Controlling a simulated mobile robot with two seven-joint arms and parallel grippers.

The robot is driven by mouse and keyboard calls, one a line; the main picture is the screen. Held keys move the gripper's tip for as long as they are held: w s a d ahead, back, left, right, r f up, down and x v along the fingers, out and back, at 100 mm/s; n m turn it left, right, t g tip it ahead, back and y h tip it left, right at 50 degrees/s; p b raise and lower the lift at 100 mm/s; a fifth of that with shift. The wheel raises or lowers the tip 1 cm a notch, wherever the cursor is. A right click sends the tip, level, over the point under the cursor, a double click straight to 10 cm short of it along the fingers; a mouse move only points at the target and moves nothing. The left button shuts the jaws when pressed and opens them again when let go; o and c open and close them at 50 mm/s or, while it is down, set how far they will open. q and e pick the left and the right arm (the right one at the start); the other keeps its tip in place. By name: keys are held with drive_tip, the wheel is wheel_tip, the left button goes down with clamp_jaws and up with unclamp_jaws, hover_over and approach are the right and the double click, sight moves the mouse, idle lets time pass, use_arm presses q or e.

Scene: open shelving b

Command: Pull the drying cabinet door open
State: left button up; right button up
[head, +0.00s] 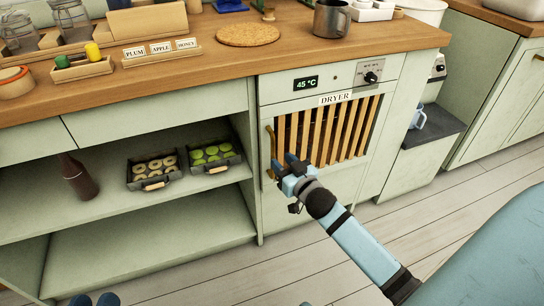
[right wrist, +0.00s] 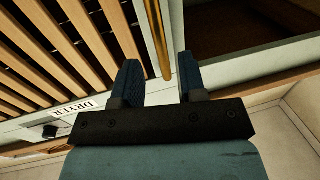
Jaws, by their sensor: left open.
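The drying cabinet (head: 300,98), labelled DRYER, is built in under the counter. Its door (head: 290,205) has upright wooden slats and looks shut. A brass upright handle (head: 270,150) runs along the door's left edge. My right gripper (head: 290,163) is at the handle's lower part. In the right wrist view the handle (right wrist: 158,45) lies between the two spread fingers (right wrist: 158,75), with a gap visible on at least one side. My left gripper (head: 95,299) shows only as two blue fingertips, apart, at the bottom left edge of the head view, away from the cabinet.
Left of the dryer are open shelves (head: 150,235) with a brown bottle (head: 78,178) and two trays of sliced fruit (head: 155,170). The counter (head: 215,62) above holds a cork mat (head: 249,35), a metal mug (head: 331,18) and jar labels. The floor (head: 285,265) before the dryer is clear.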

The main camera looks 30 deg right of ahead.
sight(274, 153)
drive_tip(key=shift+w+b, duration=0.6)
drive_tip(key=shift+w, duration=2.15)
clamp_jaws()
